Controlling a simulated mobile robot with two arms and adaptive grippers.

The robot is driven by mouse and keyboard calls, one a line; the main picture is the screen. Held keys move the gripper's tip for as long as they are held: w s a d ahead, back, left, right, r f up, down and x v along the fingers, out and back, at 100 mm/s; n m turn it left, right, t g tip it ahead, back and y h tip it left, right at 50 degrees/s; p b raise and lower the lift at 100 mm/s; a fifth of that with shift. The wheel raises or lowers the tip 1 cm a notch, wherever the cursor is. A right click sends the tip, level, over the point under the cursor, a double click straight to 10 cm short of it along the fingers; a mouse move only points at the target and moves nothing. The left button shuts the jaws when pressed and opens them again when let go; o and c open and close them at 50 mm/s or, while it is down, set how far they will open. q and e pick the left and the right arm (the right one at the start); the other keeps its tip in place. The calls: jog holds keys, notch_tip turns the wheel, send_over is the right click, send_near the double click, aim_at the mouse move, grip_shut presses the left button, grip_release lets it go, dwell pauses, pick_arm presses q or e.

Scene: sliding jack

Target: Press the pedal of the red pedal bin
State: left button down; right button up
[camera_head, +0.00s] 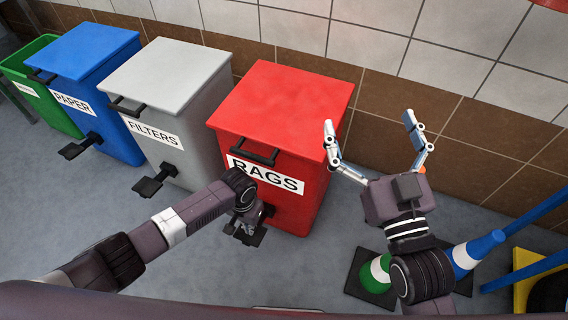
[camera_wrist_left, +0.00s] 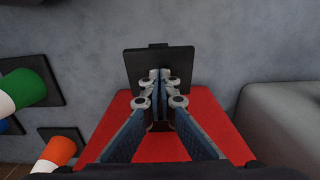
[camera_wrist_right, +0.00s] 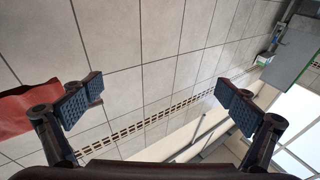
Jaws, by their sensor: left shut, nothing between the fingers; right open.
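The red pedal bin (camera_head: 289,100) labelled RAGS stands against the wall with its lid shut. It also shows in the left wrist view (camera_wrist_left: 210,115). Its black pedal (camera_head: 257,238) sticks out low at the front, partly hidden by my left gripper (camera_head: 241,229). In the left wrist view the pedal (camera_wrist_left: 178,62) is a flat black plate. My left gripper (camera_wrist_left: 161,76) is shut and empty, its fingertips over the pedal; I cannot tell whether they touch it. My right gripper (camera_head: 368,122) is open, empty and raised to the right of the bin.
A grey FILTERS bin (camera_head: 165,75), a blue PAPER bin (camera_head: 85,50) and a green bin (camera_head: 40,95) stand in a row to the left. A green cone (camera_head: 377,272) and a blue cone (camera_head: 478,249) stand at the right. The floor in front is clear.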

aim_at(249, 236)
pick_arm(q)
jog(key=shift+f, duration=0.1)
jog(key=shift+s+a+f+b, duration=0.1)
jog(key=shift+s+f+b, duration=0.1)
jog(key=shift+f, duration=0.35)
jog(key=shift+s+f+b, duration=0.15)
jog(key=shift+f, duration=0.4)
pick_arm(e)
jog(key=shift+s+a+r+t+y, duration=0.1)
jog(key=shift+s+r+t+y, duration=0.2)
jog(key=shift+r, duration=0.4)
jog(key=shift+s+d+r+t+y, duration=0.1)
jog(key=shift+r+t, duration=0.35)
jog(key=shift+r, duration=0.3)
jog(key=shift+s+a+r+t+y, duration=0.1)
jog(key=shift+s+r+t, duration=0.2)
jog(key=shift+r, duration=0.4)
jog(key=shift+w, duration=0.1)
